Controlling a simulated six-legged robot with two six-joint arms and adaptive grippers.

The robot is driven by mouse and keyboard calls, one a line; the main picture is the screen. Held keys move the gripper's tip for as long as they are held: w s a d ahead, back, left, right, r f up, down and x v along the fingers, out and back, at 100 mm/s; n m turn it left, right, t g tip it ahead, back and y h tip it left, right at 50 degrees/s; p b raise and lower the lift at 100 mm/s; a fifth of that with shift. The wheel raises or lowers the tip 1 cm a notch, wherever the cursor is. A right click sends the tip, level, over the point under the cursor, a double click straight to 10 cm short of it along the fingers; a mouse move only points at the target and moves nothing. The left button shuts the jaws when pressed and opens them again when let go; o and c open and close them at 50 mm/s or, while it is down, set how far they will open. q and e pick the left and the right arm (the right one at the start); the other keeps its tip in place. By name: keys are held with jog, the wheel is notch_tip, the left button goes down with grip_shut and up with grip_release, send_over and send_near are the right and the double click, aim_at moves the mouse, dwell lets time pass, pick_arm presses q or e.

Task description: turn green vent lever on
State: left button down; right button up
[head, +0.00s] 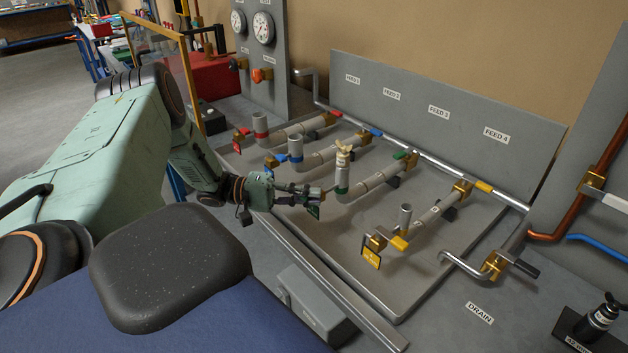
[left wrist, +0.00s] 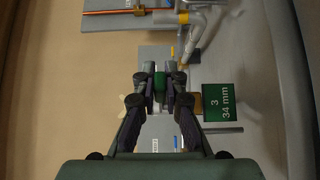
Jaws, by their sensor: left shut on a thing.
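My left gripper (head: 318,192) reaches in from the left to the front end of the green-banded pipe (head: 342,188), third in the row. In the left wrist view the gripper (left wrist: 160,88) is shut on a green piece (left wrist: 160,80), which looks like the green vent lever. In the head view the fingers hide that lever. A green tag (head: 314,211) hangs just below the fingers. In the left wrist view the tag (left wrist: 218,102) reads "3 34 mm". My right gripper is not in view.
Red (head: 260,126) and blue (head: 295,148) pipes stand behind the gripper. A yellow-levered valve (head: 398,243) with a yellow tag is in front to the right. The tray's front rim is clear.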

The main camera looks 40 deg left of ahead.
pick_arm(q)
jog(key=m+g+h+b, duration=0.1)
jog(key=a+m+g+h+b, duration=0.1)
jog(key=g, duration=0.1)
jog(key=shift+s+a+f+m+g+b, duration=0.1)
jog(key=shift+a+f+m+g+b, duration=0.1)
jog(key=shift+m+g+b, duration=0.15)
jog(key=shift+a+r+m+g+h+b, duration=0.2)
jog(key=shift+m+g+h+b, duration=0.3)
jog(key=shift+m+g+b, duration=0.45)
jog(key=shift+r, duration=0.1)
jog(key=c, duration=1.8)
grip_release()
jog(key=o, duration=0.4)
jog(key=shift+a, duration=0.2)
jog(key=shift+d, duration=0.1)
jog(key=shift+d, duration=0.1)
